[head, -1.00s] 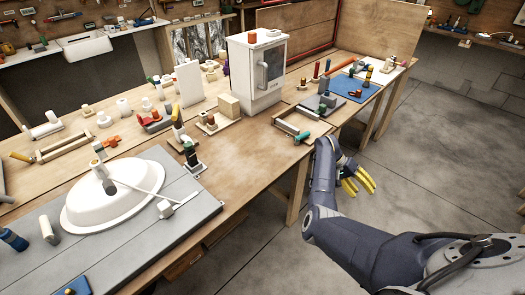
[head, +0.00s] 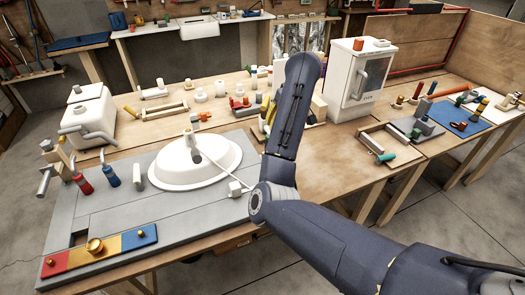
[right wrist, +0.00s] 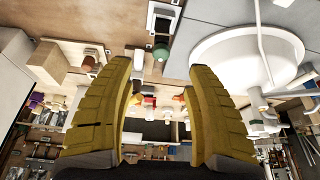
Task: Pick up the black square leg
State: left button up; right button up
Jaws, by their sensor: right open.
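My right gripper (right wrist: 157,78) shows in the right wrist view with two ribbed yellow fingers spread apart and nothing between them. In the head view its yellow fingers (head: 268,112) show partly past my right forearm, above the wooden table beside the white basin. A dark, square-sided upright piece (right wrist: 163,18) with a green part is at the top of the right wrist view, beyond the fingertips and apart from them. It may be the black square leg, but I cannot be sure. In the head view my arm hides that spot. My left gripper is not in view.
The white basin (head: 188,172) sits on a grey panel (head: 110,212) left of my arm. A white cabinet (head: 357,78) stands right of it. A shallow wooden tray (head: 390,143) lies at the table's front edge. Several small parts crowd the table behind my arm.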

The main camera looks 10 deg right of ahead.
jog(key=shift+w+a+x, duration=0.1)
jog(key=shift+x, duration=2.75)
jog(key=shift+w+a+x, duration=0.1)
jog(key=shift+x, duration=2.75)
jog(key=shift+w+a+x, duration=0.1)
jog(key=shift+w+x, duration=0.05)
jog(key=shift+x, duration=2.7)
jog(key=shift+r, duration=0.15)
grip_shut()
